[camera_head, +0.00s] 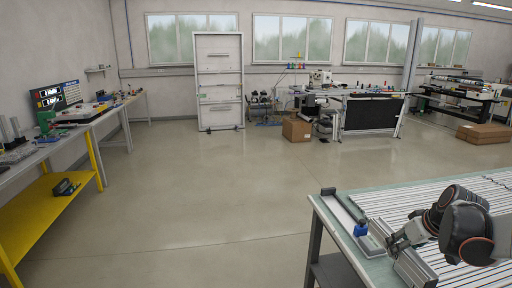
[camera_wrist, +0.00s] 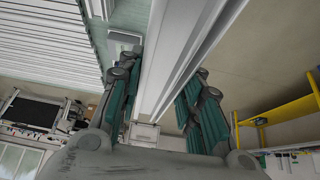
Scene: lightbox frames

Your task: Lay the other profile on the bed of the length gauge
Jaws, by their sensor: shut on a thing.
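My gripper (camera_head: 398,243) is over the left part of the green-topped table at the lower right of the head view. In the wrist view my gripper (camera_wrist: 162,95) is shut on a long pale grey profile (camera_wrist: 183,45), with a dark green-padded finger on each side. The profile, with grooves along its length, also shows in the head view (camera_head: 414,268) beside the gripper. What appears to be the length gauge (camera_head: 343,208) lies along the table's left edge: a narrow pale bed with a dark end block and a blue part (camera_head: 360,229). The gripper hides part of this area.
Many pale strips with dark gaps (camera_head: 400,200) cover the table right of the gauge. A yellow-framed bench (camera_head: 45,205) stands at far left, a white rack (camera_head: 219,85) at the back wall, cardboard boxes (camera_head: 296,129) near workbenches. The middle floor is clear.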

